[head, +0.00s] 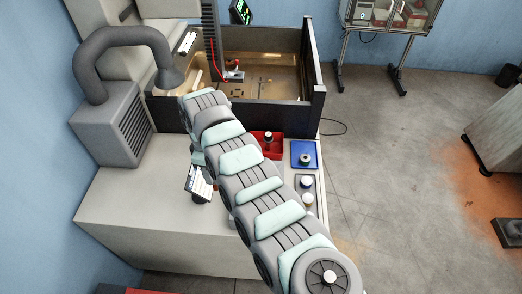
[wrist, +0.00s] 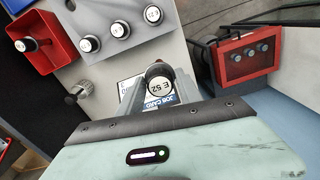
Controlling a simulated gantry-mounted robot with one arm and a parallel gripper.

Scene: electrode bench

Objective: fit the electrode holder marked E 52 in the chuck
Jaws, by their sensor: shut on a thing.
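The electrode holder marked E 52 (wrist: 158,86) is in the wrist view, its round white labelled end facing the camera. My gripper (wrist: 157,98) is shut on it. A job card (wrist: 160,104) lies partly hidden behind the held holder. In the head view the card (head: 199,182) is on the bench front beside my arm, and my arm hides the gripper and held holder. The chuck (head: 233,73) appears to be the small metal and red fitting inside the machine tank, at the top of the head view. The held holder is apart from it.
A red tray (head: 268,151) and a blue tray (head: 304,148) hold other holders. A grey rack with more labelled holders (wrist: 120,29) stands near the red tray (wrist: 61,50). Dark tank walls (head: 308,60) surround the chuck. A red box (wrist: 248,62) is right in the wrist view.

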